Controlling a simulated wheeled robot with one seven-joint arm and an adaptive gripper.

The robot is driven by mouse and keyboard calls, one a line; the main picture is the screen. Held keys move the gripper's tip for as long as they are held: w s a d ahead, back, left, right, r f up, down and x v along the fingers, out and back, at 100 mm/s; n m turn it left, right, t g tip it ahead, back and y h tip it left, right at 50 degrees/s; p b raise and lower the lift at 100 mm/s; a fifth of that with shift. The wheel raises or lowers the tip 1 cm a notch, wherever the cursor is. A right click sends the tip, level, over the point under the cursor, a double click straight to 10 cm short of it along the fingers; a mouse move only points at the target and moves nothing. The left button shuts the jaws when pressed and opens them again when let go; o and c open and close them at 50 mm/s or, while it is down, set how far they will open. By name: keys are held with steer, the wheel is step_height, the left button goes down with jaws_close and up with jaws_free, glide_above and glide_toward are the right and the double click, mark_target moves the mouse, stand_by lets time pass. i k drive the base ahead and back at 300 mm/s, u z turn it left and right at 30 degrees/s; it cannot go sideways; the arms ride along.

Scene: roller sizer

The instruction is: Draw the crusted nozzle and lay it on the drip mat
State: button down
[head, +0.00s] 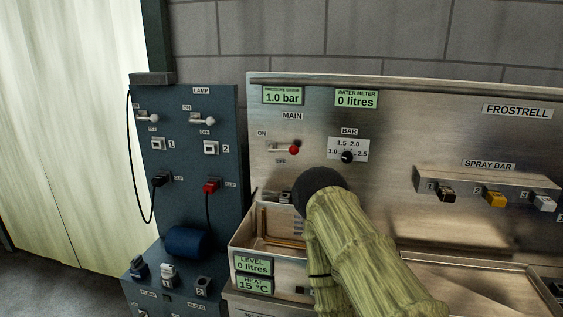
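The spray bar (490,184) is a metal ledge on the right of the steel panel, with numbered nozzles. The nozzle at 1 (446,194) is dark brown and looks crusted. The nozzle at 2 (496,200) is orange-yellow and the one at 3 (544,203) is pale grey. All sit in the bar. My arm rises from the lower middle, left of the nozzles, ending in view at a dark round joint. My gripper's fingers do not show. I cannot make out a drip mat.
A steel basin (270,247) stands left of my arm, and a shallow metal tray (480,285) lies below the spray bar. A blue switch panel (190,130) with hanging cables stands at left. The main lever (284,149) and bar dial (347,156) are above my arm.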

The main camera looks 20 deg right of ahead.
mark_target(445, 195)
steer(key=z, duration=1.55)
